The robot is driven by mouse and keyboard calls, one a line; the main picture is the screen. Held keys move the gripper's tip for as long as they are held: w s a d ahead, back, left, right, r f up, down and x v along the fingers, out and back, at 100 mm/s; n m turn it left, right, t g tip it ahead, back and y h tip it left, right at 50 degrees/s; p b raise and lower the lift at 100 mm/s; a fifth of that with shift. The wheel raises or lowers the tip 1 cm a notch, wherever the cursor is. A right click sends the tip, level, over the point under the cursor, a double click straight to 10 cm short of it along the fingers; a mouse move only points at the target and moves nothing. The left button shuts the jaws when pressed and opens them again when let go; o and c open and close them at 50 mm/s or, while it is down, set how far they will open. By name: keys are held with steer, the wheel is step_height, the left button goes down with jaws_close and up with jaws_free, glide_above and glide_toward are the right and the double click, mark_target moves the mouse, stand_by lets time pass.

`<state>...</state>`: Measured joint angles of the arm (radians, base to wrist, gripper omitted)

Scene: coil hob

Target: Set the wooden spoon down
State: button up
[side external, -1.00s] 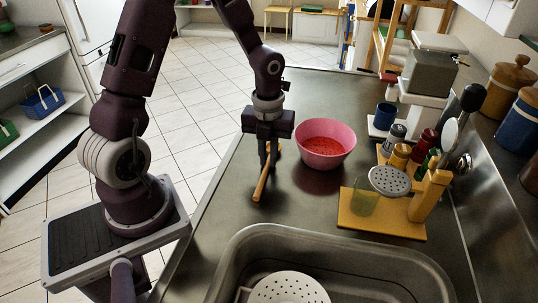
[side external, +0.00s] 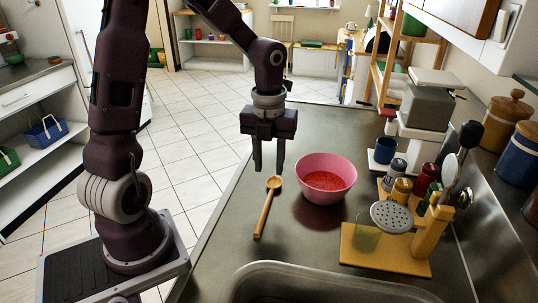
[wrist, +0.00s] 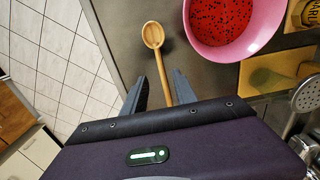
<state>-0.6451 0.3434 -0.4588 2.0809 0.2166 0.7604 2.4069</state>
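The wooden spoon (side external: 266,208) lies on the metal counter, left of the pink bowl (side external: 345,194), with its bowl end pointing away toward the back. My gripper (side external: 269,169) is above the spoon's bowl end, apart from it, with its fingers open and empty. In the wrist view the spoon (wrist: 156,50) lies beyond and between the two spread fingers (wrist: 158,90). Its handle's lower part is hidden behind my gripper. The pink bowl (wrist: 257,44) holds red contents with dark specks.
A yellow wooden stand (side external: 385,255) with a strainer (side external: 391,217) is at the right. Several jars and a blue mug (side external: 385,151) stand behind it. The sink (side external: 330,276) is at the front. The counter's left edge runs close beside the spoon.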

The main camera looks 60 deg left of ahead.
steer(key=s+d+r+n+t, duration=0.2)
steer(key=s+d+r+n, duration=0.1)
steer(key=n, duration=0.6)
steer(key=s+d+r+n+t, duration=0.1)
steer(key=s+d+r+n, duration=0.2)
steer(key=s+r+n, duration=0.2)
steer(key=s+d+r+n+t, duration=0.2)
steer(key=s+r+n, duration=0.2)
steer(key=s+n, duration=0.4)
steer(key=n, duration=0.5)
steer(key=shift+d+r+t, duration=0.2)
steer(key=shift+d+t, duration=0.1)
steer(key=shift+d, duration=0.1)
steer(key=shift+w, duration=0.1)
